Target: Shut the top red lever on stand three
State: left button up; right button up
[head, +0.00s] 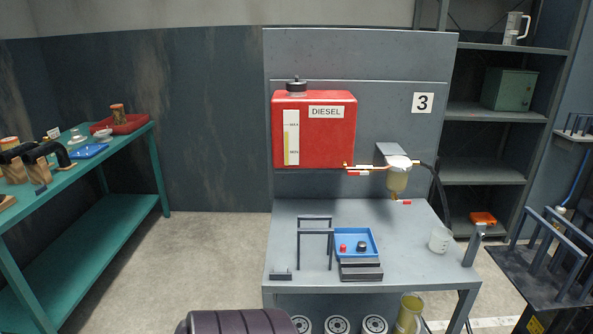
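Stand three (364,55) is the grey bench and back panel with the "3" plate (423,103). A red diesel tank (325,140) with a level gauge is mounted on its panel. The top red lever (358,173) is small and sits at the brass fitting by the tank's lower right corner. It appears to lie roughly level, along the fuel line. A second small red lever (405,202) is lower, under the filter with the yellowish bowl (397,180). Neither of my grippers is in view, and nothing is seen touching the levers.
The bench top holds a blue tray (369,233) with small parts, a dark frame (300,245) and a white cup (440,240). A teal workbench (95,180) stands left, grey shelves (493,170) right. Filters and a yellowish jug (408,314) stand below. Floor between benches is clear.

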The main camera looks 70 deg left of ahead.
aim_at(364, 172)
jog(key=u, duration=1.9)
jog(key=i+l+z, duration=0.2)
jog(key=l, duration=0.1)
